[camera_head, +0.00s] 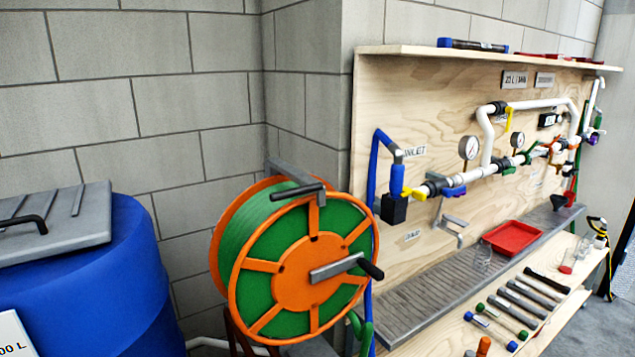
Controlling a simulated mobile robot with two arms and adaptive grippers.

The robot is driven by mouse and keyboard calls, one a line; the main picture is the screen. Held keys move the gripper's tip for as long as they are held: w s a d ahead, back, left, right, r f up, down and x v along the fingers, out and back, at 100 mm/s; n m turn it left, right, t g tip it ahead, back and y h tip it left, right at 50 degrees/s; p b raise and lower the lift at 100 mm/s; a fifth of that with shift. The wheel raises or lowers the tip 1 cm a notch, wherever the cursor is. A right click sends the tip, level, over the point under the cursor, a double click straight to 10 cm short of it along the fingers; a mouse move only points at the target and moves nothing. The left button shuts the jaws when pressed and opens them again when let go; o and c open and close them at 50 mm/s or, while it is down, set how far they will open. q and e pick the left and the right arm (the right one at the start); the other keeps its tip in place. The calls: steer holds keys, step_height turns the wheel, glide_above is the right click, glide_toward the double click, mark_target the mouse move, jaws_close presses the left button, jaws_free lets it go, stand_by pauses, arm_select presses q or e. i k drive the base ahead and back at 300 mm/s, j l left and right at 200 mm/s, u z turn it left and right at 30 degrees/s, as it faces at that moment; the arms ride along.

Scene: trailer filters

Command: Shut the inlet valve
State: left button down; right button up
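The inlet label (414,151) is on the plywood panel (440,110), to the right of a blue pipe elbow (386,140). Below the elbow, a blue fitting (397,180) leads down toward a black block (394,208). A yellow valve lever (415,192) sits beside it, at the left end of the white pipe run, and lies roughly along that run. A blue handle (455,191) is further right on the same line. I cannot tell for certain how the inlet valve is set. Neither of my grippers is in view.
An orange and green hose reel (300,262) stands in front of the panel's left end. A blue barrel (105,290) is at left. A grey drain tray (440,290), a red tray (512,237) and several tools (525,302) lie below the pipes.

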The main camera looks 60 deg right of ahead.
mark_target(457, 191)
steer(key=z, duration=2.55)
steer(key=i+l+u, duration=0.1)
